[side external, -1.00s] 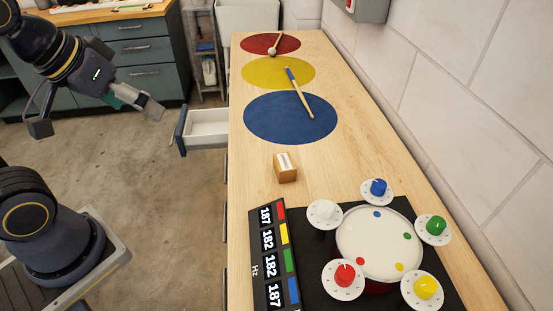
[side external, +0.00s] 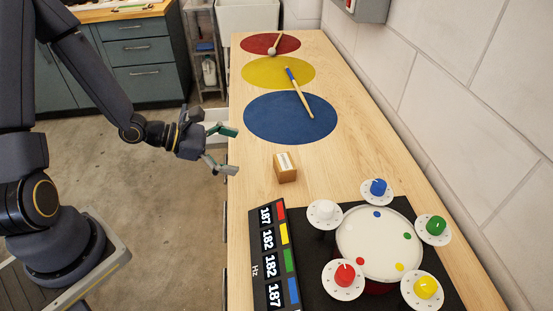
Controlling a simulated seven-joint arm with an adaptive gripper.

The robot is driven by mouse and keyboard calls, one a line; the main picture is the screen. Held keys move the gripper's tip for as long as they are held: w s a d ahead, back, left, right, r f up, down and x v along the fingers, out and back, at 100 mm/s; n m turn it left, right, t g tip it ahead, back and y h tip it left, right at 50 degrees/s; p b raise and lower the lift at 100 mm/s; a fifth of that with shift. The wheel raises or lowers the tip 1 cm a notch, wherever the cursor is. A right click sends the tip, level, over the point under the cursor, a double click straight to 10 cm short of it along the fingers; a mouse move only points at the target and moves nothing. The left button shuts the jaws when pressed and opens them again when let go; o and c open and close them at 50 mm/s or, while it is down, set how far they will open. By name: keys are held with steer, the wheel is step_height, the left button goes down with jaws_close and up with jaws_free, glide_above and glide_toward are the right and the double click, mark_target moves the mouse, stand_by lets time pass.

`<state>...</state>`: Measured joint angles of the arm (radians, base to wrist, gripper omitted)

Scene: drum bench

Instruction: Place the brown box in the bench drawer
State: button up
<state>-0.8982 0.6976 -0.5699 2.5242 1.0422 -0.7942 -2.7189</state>
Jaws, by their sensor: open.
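The brown box (side external: 286,175) is small, with a white label on top. It sits on the wooden bench top, in front of the blue circle and behind the black panel. My gripper (side external: 231,151) is open and empty at the bench's left edge, left of the box and apart from it, with its fingers pointing right. The bench drawer (side external: 217,116) is mostly hidden behind my gripper and arm; only a pale part of it shows beside the bench's left side.
A drum (side external: 380,244) with several coloured knobs and a frequency display (side external: 273,256) fill the near bench. Red, yellow and blue circles (side external: 290,118) lie farther back, with a mallet (side external: 274,44) and a stick (side external: 299,93) on them. A wall bounds the right.

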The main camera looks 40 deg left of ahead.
mark_target(276, 163)
steer(key=a+f+n, duration=0.1)
steer(key=a+f+n+t, duration=0.1)
steer(key=n, duration=0.1)
steer(key=shift+s+a+f, duration=0.25)
steer(key=shift+s+f, duration=0.1)
steer(key=shift+f, duration=0.05)
steer(key=x, duration=1.6)
steer(key=shift+w+f, duration=0.1)
steer(key=shift+w, duration=0.05)
steer(key=shift+c, duration=0.3)
steer(key=c, duration=1.3)
step_height(276, 163, up, 10)
steer(key=shift+f, duration=0.1)
steer(key=s+a+r+n+t+y, duration=0.2)
steer(key=s+a+n+t+y, duration=0.1)
steer(key=a+n+y, duration=0.5)
steer(key=a, duration=0.3)
steer(key=shift+s, duration=0.3)
